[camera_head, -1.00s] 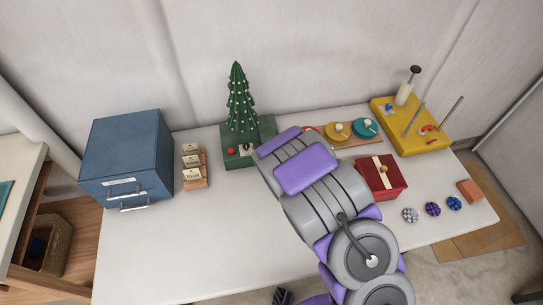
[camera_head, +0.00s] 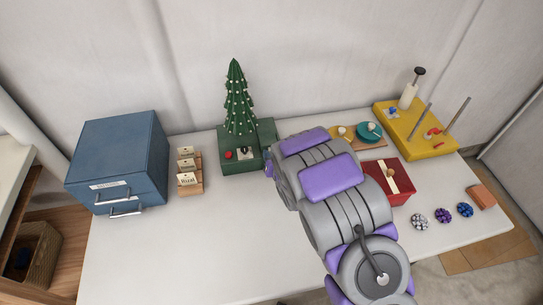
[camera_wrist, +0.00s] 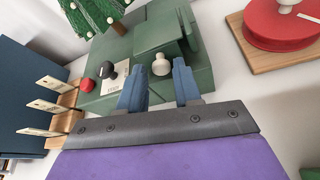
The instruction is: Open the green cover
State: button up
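The green box (camera_head: 238,162) stands at the back of the table with a small decorated tree (camera_head: 238,100) on it. In the wrist view the box (camera_wrist: 205,78) carries a red button (camera_wrist: 87,85), a black knob (camera_wrist: 108,70) by a white card, and a white knob (camera_wrist: 161,64). A raised green cover (camera_wrist: 153,38) is at its right part, with a thin upright green piece (camera_wrist: 189,28) beside it. I cannot tell how the cover is hinged. My gripper (camera_wrist: 159,84) is open, its two blue fingers apart and empty, pointing at the box near the white knob.
Left of the box are a card holder (camera_head: 189,182) and a blue cabinet (camera_head: 120,160). To the right are a board with lidded discs (camera_head: 369,131), a red box (camera_head: 398,178), a yellow pegged base (camera_head: 415,135) and several bows (camera_head: 442,211). The table's front left is clear.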

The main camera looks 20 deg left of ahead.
jog(key=shift+w+a+f, duration=0.1)
jog(key=shift+w, duration=0.35)
jog(key=shift+c, duration=0.4)
jog(key=shift+a, duration=0.1)
grip_shut()
